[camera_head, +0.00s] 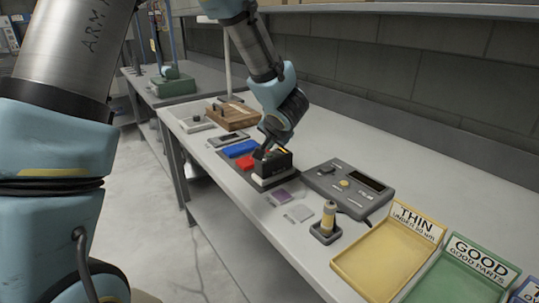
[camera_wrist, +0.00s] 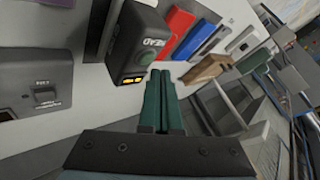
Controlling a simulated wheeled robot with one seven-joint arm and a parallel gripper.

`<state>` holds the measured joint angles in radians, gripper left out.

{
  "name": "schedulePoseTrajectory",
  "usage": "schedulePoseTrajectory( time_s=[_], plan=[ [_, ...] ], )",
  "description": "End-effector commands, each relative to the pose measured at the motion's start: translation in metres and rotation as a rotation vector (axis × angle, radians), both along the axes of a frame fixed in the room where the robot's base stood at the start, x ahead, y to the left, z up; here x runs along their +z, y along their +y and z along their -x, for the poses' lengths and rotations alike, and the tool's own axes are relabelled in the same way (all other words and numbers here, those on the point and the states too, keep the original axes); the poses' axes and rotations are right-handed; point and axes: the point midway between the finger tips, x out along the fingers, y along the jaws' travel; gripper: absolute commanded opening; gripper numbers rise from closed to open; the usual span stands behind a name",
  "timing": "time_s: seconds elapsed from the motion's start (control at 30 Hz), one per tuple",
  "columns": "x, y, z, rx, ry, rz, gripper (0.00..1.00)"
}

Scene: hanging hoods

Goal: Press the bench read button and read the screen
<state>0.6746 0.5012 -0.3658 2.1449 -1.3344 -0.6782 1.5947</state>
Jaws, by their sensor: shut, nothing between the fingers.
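A black box marked READ (camera_wrist: 125,35) stands on the bench, with a round green button (camera_wrist: 147,57) on its face and small lit yellow marks below it. The black box also shows in the head view (camera_head: 272,166), partly behind my gripper. My gripper (camera_wrist: 165,75) is shut and empty, its green fingertips beside the button face. I cannot tell whether they touch the button. In the head view my gripper (camera_head: 262,151) is low at the box. The yellow marks are too small to read.
A grey instrument (camera_head: 340,192) with a dark display sits right of the box. Red (camera_head: 245,161) and blue (camera_head: 240,148) blocks lie beside the box. A small yellow-topped cylinder (camera_head: 328,215) stands nearer. A yellow THIN tray (camera_head: 345,265) and a green GOOD tray (camera_head: 435,290) are at the front right.

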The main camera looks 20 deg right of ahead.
Motion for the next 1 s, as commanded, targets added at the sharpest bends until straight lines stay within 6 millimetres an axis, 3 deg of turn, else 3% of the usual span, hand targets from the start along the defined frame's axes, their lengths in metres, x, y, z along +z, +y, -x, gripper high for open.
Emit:
schedulePoseTrajectory(
  time_s=[1.0],
  plan=[
    [-0.0085, 0.0001, 0.0000, 0.000, 0.000, 0.000, 0.00]
  ],
)
